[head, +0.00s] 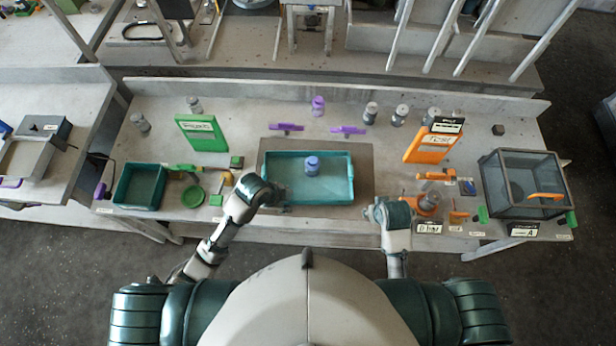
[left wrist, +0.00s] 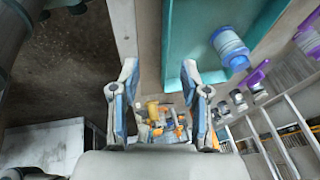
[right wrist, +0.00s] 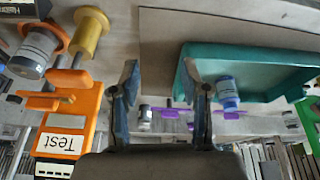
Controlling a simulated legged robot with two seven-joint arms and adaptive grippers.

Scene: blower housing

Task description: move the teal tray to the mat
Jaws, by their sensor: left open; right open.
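My left gripper (head: 282,195) is open at the tray's near left edge. In the left wrist view the tray (left wrist: 185,35) lies just beyond the open fingers (left wrist: 166,100), with nothing seen between them. My right gripper (head: 378,212) is open, right of the tray and apart from it. In the right wrist view the tray (right wrist: 262,58) shows behind the right finger.
A smaller teal bin (head: 140,186) and green parts stand left on the bench. Orange parts, jars and a glass-sided box (head: 524,182) stand right. Two purple pieces (head: 348,130) lie behind the tray.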

